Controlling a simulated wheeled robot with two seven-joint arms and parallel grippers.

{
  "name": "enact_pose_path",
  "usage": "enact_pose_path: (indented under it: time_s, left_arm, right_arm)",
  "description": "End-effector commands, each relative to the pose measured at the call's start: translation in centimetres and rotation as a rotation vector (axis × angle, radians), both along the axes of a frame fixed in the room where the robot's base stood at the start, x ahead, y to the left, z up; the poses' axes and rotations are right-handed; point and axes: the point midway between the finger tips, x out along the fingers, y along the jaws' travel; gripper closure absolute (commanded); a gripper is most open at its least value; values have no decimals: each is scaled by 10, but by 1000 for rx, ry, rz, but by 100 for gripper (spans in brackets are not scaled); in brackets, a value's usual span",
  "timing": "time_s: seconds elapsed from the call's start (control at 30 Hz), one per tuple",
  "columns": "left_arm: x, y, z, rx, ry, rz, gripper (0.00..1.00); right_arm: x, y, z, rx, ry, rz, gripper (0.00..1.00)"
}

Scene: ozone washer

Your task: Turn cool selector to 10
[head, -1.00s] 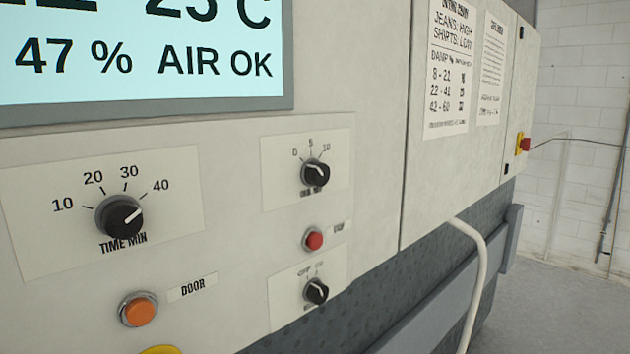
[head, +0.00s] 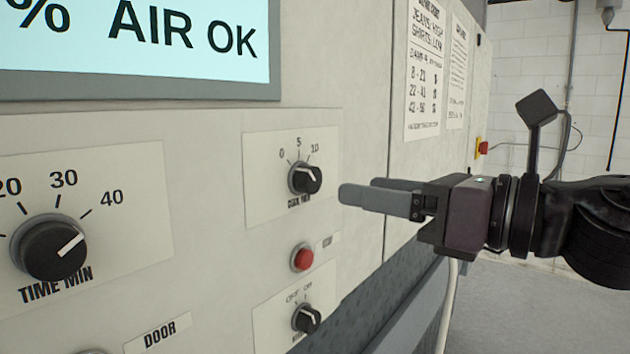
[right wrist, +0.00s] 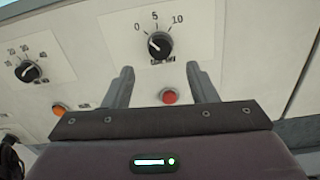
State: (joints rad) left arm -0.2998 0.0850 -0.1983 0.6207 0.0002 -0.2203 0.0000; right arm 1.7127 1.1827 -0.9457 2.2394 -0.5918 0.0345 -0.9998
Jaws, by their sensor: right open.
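The cool selector is a small black knob (head: 306,178) with a white mark, on a pale plate with the numbers 0, 5 and 10 above it. It also shows in the right wrist view (right wrist: 159,45), just beyond the fingertips and roughly centred between them. I cannot read surely which number the mark points to. My right gripper (head: 358,188) comes in from the right, fingers pointing left at the panel. It is open and empty, a little to the right of the knob and apart from it. Its two spread fingers show in the wrist view (right wrist: 160,68). My left gripper is not in view.
A red button (head: 302,258) and another black knob (head: 306,319) sit below the selector. The large time knob (head: 48,248) is at the left. A display (head: 140,40) is above. The space in front of the panel between knob and fingers is clear.

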Motion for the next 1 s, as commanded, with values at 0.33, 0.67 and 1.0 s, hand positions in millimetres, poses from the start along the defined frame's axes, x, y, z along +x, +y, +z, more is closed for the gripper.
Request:
enact_pose_path:
  time_s: [0.33,0.67,1.0]
  left_arm:
    - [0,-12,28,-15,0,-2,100]
    - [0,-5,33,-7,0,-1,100]
    - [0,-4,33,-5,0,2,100]
  right_arm:
    - [30,45,5,2,2,4,48]
    - [41,59,2,4,1,1,48]
    - [41,59,1,4,1,1,73]
